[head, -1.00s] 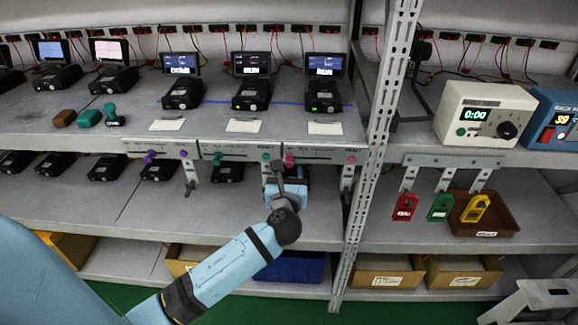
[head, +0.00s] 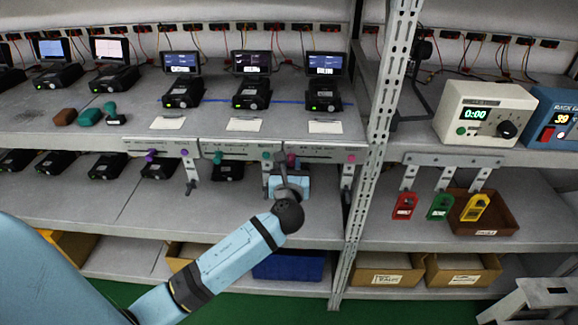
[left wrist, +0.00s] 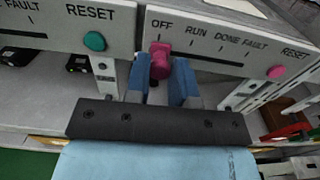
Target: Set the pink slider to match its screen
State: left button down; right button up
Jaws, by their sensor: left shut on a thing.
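The pink slider (head: 291,159) is a small pink knob at the left end of its grey strip (head: 322,153) on the upper shelf's front edge. In the left wrist view the pink knob (left wrist: 160,58) stands at about the OFF mark, with RUN, DONE and FAULT to its right. My left gripper (head: 281,172) is below the strip; in the wrist view its blue fingers (left wrist: 161,78) are on either side of the knob, shut on it. The screen (head: 325,64) above this strip is lit; its small text is hard to read. My right gripper is out of view.
A pink RESET button (left wrist: 276,71) is at the strip's right end. The neighbouring strip has a teal slider (head: 218,157) and a teal button (left wrist: 94,41). A metal upright (head: 374,150) stands right of the pink strip.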

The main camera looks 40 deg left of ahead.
aim_at(303, 156)
pick_arm(q)
jog(key=shift+w+d+r+p, duration=0.1)
jog(key=shift+w+d+p, duration=0.1)
jog(key=shift+w+d, duration=0.3)
jog(key=shift+w+d+p, duration=0.15)
jog(key=shift+w+d, duration=0.05)
jog(key=shift+d, duration=0.45)
jog(key=shift+w+d, duration=0.15)
jog(key=shift+d, duration=0.1)
jog(key=c, duration=1)
grip_release()
jog(key=b+v, duration=0.1)
jog(key=v, duration=1.3)
jog(key=shift+a+b, duration=0.2)
jog(key=shift+b, duration=0.1)
